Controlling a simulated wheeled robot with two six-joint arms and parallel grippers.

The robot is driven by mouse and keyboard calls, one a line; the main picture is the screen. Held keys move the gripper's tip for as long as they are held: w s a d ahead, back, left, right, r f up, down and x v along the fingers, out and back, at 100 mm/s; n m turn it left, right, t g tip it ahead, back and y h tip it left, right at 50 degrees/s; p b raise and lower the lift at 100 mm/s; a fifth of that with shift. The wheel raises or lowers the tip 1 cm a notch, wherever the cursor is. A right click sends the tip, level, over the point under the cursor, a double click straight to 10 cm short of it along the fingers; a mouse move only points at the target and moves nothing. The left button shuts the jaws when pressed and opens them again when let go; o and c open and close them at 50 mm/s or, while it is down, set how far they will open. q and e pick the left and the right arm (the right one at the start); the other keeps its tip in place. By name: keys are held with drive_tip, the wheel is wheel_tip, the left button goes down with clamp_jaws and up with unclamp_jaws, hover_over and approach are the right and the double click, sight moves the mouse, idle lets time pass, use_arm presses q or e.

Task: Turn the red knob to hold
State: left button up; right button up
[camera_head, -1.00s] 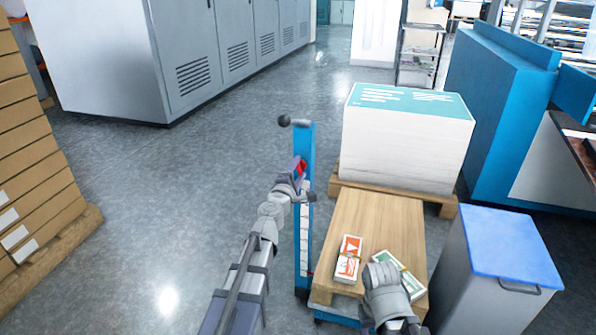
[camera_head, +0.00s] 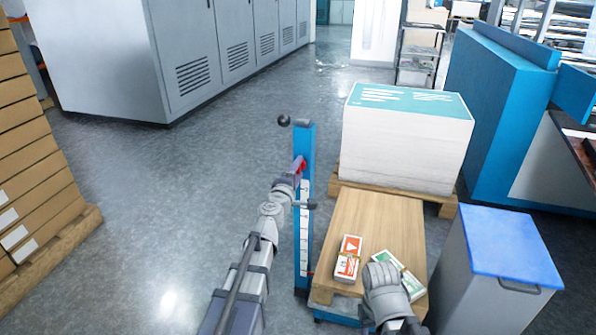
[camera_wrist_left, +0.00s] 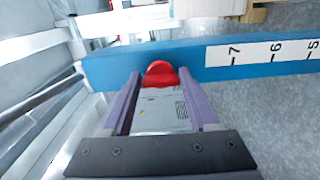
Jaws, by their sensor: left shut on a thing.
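The red knob (camera_head: 301,165) sits on the upper part of the blue upright post (camera_head: 304,240). In the left wrist view the red knob (camera_wrist_left: 160,74) shows between the two purple fingers of my left gripper (camera_wrist_left: 162,84), against the blue post (camera_wrist_left: 195,58). My left gripper (camera_head: 298,173) is shut on the knob. Any hold marking by the knob is not visible. My right gripper (camera_head: 385,290) is over the wooden lift top, beside a green-and-white pack (camera_head: 411,284); its fingers are hidden from view.
The wooden top (camera_head: 372,225) carries an orange-and-white pack (camera_head: 349,258). Behind it a tall paper stack (camera_head: 405,140) stands on a pallet. A blue-lidded grey bin (camera_head: 512,245) is at right. Cartons (camera_head: 35,160) stand at left. Open floor lies left of the post.

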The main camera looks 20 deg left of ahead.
use_arm(q)
drive_tip(key=o, duration=1.4)
drive_tip(key=s, duration=0.7)
drive_tip(key=shift+s+a, duration=0.1)
drive_tip(key=shift+s, duration=0.3)
